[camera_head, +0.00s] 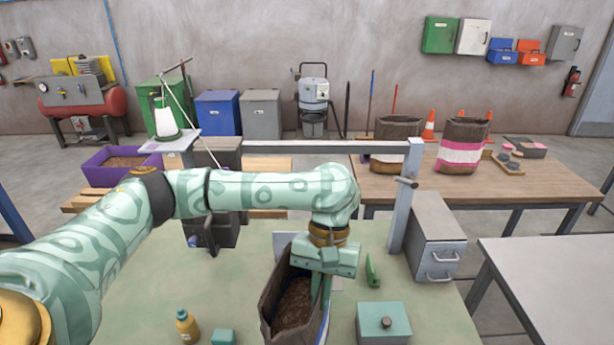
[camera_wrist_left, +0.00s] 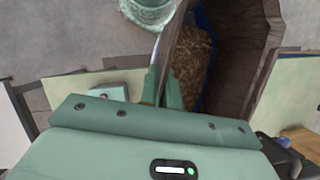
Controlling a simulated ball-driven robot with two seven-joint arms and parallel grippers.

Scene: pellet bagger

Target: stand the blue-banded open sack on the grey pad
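The open brown sack (camera_head: 269,298) is at the front middle of the green table, its mouth up and brown pellets inside. A strip of blue shows low on its right side. It also fills the upper right of the left wrist view (camera_wrist_left: 245,55). My left gripper (camera_head: 321,292) points down at the sack's right rim. In the left wrist view its fingers (camera_wrist_left: 162,92) are closed with the sack wall between them. A pale grey pad (camera_head: 281,240) shows behind the sack; the sack hides most of it. I cannot tell whether the sack's base touches it. My right gripper is out of view.
A teal box with a knob (camera_head: 385,322), a green tool (camera_head: 372,271) and a yellow bottle (camera_head: 187,327) stand near the sack. A grey frame post (camera_head: 406,200) and grey drawer unit (camera_head: 436,240) are to the right. A pink-banded sack (camera_head: 462,152) stands on the wooden table.

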